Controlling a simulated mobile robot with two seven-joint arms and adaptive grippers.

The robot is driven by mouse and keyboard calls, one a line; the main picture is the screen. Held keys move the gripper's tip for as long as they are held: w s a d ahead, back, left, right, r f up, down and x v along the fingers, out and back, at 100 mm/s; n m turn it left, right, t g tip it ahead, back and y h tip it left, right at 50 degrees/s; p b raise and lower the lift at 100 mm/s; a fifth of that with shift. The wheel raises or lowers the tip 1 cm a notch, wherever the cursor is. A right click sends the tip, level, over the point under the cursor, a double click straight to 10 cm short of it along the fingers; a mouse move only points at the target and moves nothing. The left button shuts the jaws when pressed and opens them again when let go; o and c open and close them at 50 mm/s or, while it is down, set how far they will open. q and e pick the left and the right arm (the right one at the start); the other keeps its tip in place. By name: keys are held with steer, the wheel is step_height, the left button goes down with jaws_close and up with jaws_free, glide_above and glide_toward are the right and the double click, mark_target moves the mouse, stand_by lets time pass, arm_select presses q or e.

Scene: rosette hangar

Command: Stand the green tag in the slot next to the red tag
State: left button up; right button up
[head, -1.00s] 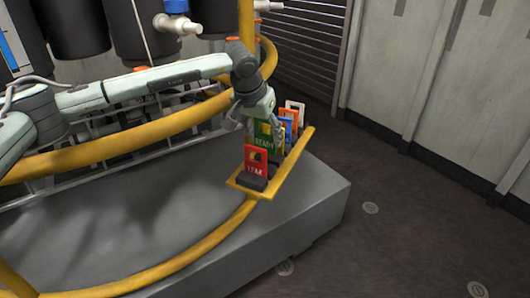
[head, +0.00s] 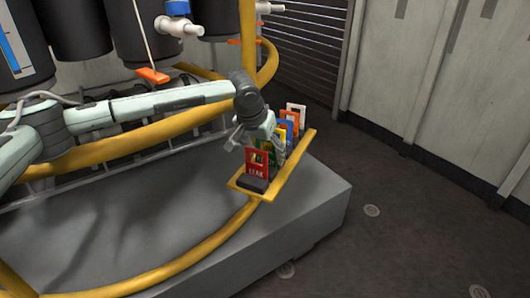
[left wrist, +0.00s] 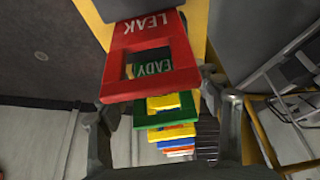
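The red tag (head: 257,165), lettered LEAK, stands upright at the near end of a yellow rack (head: 288,172). The green tag (head: 264,146) stands upright just behind it, mostly hidden by the red tag and my gripper. In the left wrist view the green tag (left wrist: 155,71) shows through and below the window of the red tag (left wrist: 118,65). Its foot is hidden, so its seating in the slot cannot be seen. My left gripper (head: 258,139) is open around the tags, with its fingers (left wrist: 161,107) apart on either side. My right gripper is out of view.
Yellow, blue (head: 287,127), orange and white (head: 296,109) tags stand in a row behind the green tag. The rack sits at the corner of a grey block (head: 160,235). Yellow hoop rails (head: 215,238) curve around it. Floor on the right is clear.

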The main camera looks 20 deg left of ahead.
arm_select(q)
steer(key=shift+o, duration=0.3)
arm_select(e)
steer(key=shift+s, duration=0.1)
arm_select(q)
steer(key=shift+r, duration=0.1)
steer(key=shift+r, duration=0.15)
steer(key=v, duration=0.2)
steer(key=shift+s+r, duration=0.1)
steer(key=shift+r, duration=0.2)
steer(key=v, duration=0.9)
steer(key=shift+r, duration=0.15)
steer(key=shift+s, duration=0.1)
